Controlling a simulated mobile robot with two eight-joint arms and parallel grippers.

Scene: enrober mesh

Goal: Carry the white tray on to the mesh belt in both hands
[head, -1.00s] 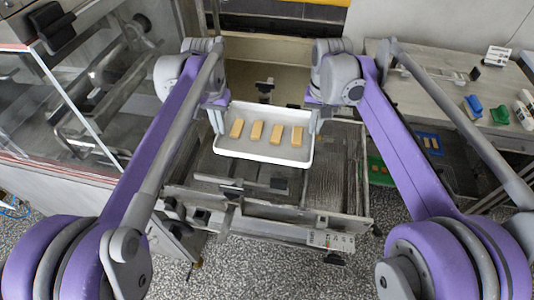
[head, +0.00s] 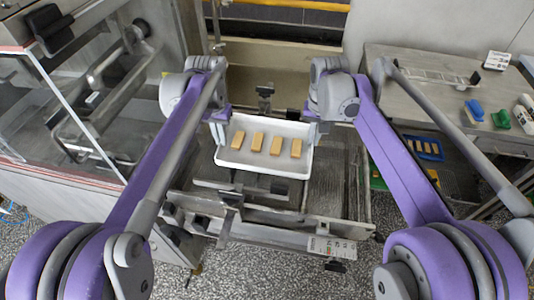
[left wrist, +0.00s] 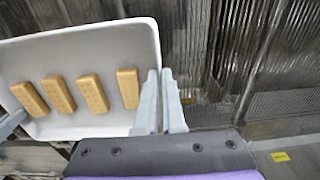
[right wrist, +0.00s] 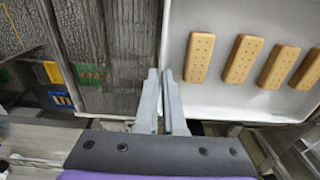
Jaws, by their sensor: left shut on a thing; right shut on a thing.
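The white tray (head: 264,164) carries several tan biscuits (head: 257,142) in a row and is held between my two grippers over the mesh belt machine. My left gripper (head: 219,132) is shut on the tray's left edge; in the left wrist view its fingers (left wrist: 165,100) pinch the tray wall. My right gripper (head: 311,132) is shut on the tray's right edge; the right wrist view shows its fingers (right wrist: 163,100) on the wall. The mesh belt (head: 335,185) shows right of the tray and also in the left wrist view (left wrist: 240,45). Whether the tray touches the belt is unclear.
A glass-sided machine (head: 70,110) stands at the left. A grey table (head: 420,90) at the right holds a blue and a green item (head: 501,117). A blue tray (head: 424,148) with biscuits lies below it. A metal frame with a control panel (head: 332,246) is in front.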

